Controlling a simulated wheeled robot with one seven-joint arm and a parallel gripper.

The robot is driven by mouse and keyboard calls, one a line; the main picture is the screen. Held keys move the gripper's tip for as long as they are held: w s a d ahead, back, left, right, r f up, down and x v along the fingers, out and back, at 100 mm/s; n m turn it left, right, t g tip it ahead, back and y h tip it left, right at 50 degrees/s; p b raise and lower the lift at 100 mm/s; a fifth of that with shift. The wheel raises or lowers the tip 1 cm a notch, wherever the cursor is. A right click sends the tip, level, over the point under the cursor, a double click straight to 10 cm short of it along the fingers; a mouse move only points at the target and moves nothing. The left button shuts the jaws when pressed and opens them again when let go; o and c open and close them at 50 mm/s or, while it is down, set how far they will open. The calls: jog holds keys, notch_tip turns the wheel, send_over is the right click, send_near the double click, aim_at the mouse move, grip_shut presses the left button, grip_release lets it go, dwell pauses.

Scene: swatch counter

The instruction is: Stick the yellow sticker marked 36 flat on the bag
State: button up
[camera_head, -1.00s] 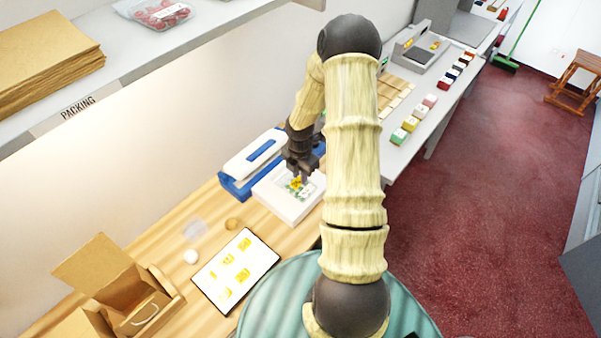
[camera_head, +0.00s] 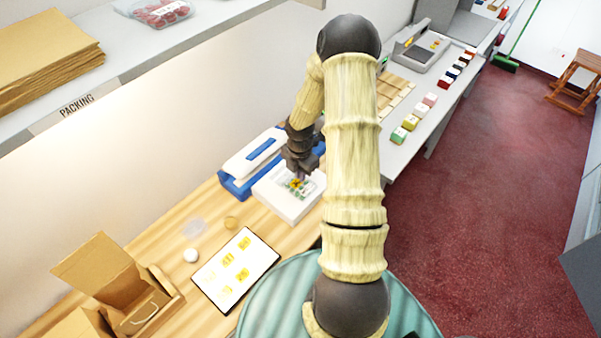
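A white block or tray (camera_head: 277,205) stands on the wooden counter at the middle of the view. A small clear bag with green contents (camera_head: 307,188) appears to lie on it. A yellow patch (camera_head: 295,184), apparently a sticker, shows at the bag, right under my fingertips; its number is too small to read. My gripper (camera_head: 298,179) points down over the bag, at or very near its surface. The finger gap is too small and dark to tell whether it is open or shut. A white sheet (camera_head: 214,290) with several yellow stickers lies nearer on the counter.
A blue and white machine (camera_head: 252,160) stands just behind the white block. An open cardboard box (camera_head: 150,310) is at lower left; a shelf (camera_head: 140,70) overhangs the back.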

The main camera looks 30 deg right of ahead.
jog(key=shift+o, duration=1.3)
notch_tip(320, 180, up, 17)
jog(key=b, duration=0.1)
jog(key=shift+r, duration=0.2)
jog(key=shift+r, duration=0.1)
notch_tip(320, 180, up, 5)
jog(key=p, duration=0.5)
